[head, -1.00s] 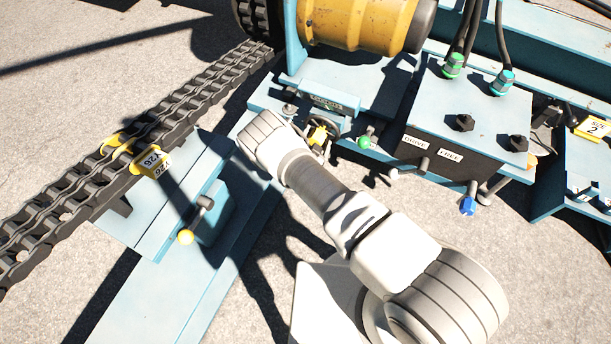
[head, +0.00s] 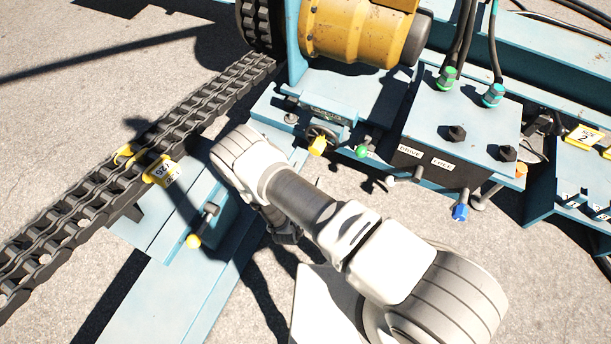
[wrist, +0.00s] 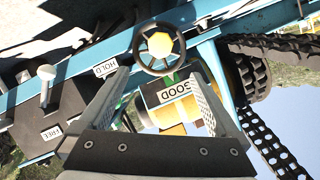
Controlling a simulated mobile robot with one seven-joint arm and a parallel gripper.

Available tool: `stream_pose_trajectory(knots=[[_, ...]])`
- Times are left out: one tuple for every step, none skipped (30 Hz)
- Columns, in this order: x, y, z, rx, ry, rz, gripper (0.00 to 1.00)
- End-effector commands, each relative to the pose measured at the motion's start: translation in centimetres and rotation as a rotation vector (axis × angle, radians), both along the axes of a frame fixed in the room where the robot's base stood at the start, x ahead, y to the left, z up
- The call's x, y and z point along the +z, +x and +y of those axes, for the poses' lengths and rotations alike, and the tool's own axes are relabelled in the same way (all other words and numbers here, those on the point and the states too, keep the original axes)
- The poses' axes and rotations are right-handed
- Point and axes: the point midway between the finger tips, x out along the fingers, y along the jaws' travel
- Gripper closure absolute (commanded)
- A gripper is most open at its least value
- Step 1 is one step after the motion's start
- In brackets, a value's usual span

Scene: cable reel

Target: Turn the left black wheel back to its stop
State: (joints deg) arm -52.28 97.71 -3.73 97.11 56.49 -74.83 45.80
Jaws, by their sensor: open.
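The black spoked wheel (wrist: 159,47) with a yellow hub shows at the top middle of the wrist view. In the head view the wheel (head: 322,132) sits small and partly hidden behind a yellow knob at the front of the blue frame. My gripper (wrist: 157,76) is open and empty, its two fingers spread below the wheel in the wrist view, with nothing between them touching. In the head view my gripper (head: 286,230) is mostly hidden under my arm, on the near side of the wheel. The wheel's turn angle and stop cannot be made out.
A green knob (head: 361,152) and a box with DRIVE and FREE labels (head: 442,163) stand right of the wheel. A GOOD plate (wrist: 173,92) shows beyond my fingers.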

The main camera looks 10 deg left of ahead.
Motion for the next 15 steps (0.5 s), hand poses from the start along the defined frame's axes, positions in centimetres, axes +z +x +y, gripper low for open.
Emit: stream_pose_trajectory(knots=[[0.28, -0.46, 0.09, 0.001, -0.001, 0.001, 0.02], [0.34, -0.65, 0.13, 0.001, -0.001, 0.0, 0.02], [0.41, -0.87, 0.15, 0.001, -0.001, 0.0, 0.02], [0.44, -1.0, 0.17, 0.001, -0.001, 0.0, 0.02], [0.45, -1.11, 0.18, 0.001, -0.001, 0.0, 0.02], [0.47, -1.2, 0.19, 0.001, -0.001, 0.0, 0.02], [0.46, -1.24, 0.2, 0.001, -0.001, 0.0, 0.02], [0.46, -1.27, 0.2, 0.001, -0.001, 0.0, 0.02], [0.45, -1.28, 0.19, 0.001, -0.001, 0.0, 0.02], [0.45, -1.28, 0.19, 0.001, -0.001, 0.0, 0.02], [0.44, -1.27, 0.19, 0.001, -0.001, 0.0, 0.02], [0.44, -1.26, 0.19, 0.001, -0.001, 0.0, 0.02], [0.43, -1.27, 0.19, 0.001, -0.001, 0.0, 0.02], [0.44, -1.25, 0.19, 0.001, -0.001, 0.0, 0.02], [0.43, -1.23, 0.17, 0.001, -0.001, 0.0, 0.03]])
